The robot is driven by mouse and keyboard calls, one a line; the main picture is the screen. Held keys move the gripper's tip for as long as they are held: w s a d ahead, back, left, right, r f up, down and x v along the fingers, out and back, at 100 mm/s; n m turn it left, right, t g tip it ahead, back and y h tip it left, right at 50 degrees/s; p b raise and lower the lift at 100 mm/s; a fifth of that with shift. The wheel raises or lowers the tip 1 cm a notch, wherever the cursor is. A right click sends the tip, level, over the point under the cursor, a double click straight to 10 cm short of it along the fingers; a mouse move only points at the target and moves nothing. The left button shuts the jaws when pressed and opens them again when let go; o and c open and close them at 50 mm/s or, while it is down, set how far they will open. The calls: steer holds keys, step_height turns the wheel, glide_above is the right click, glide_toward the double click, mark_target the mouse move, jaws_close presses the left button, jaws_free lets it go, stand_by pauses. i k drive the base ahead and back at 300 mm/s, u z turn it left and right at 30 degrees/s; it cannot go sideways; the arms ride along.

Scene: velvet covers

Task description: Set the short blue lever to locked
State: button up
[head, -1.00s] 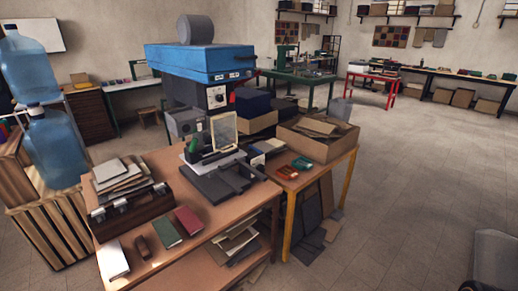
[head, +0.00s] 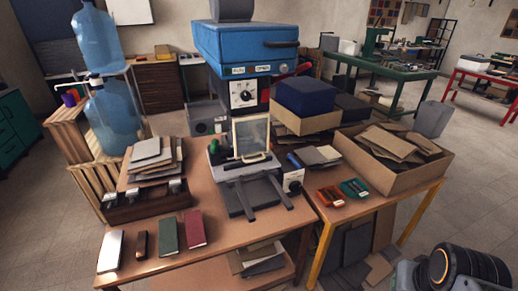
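A short blue lever-like piece (head: 293,160) shows at the right of the press on the wooden table, just above a small pale box with a dark dial (head: 292,182). It is small, and I cannot tell its setting. The press has a blue head (head: 245,48), a grey column with a dial (head: 242,94), an upright framed plate (head: 250,137) and a green knob (head: 213,146) at its left. Part of my own arm shows at the lower right; my gripper is not in view.
Books, including a green one (head: 168,234) and a maroon one (head: 195,229), lie at the table's front left. An open cardboard box (head: 392,178) and red and green small items stand on the right table. Water bottles (head: 117,118) stand at left.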

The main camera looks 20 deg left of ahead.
mark_target(289, 156)
steer(key=u, duration=0.55)
steer(key=i, duration=0.85)
steer(key=u, duration=0.45)
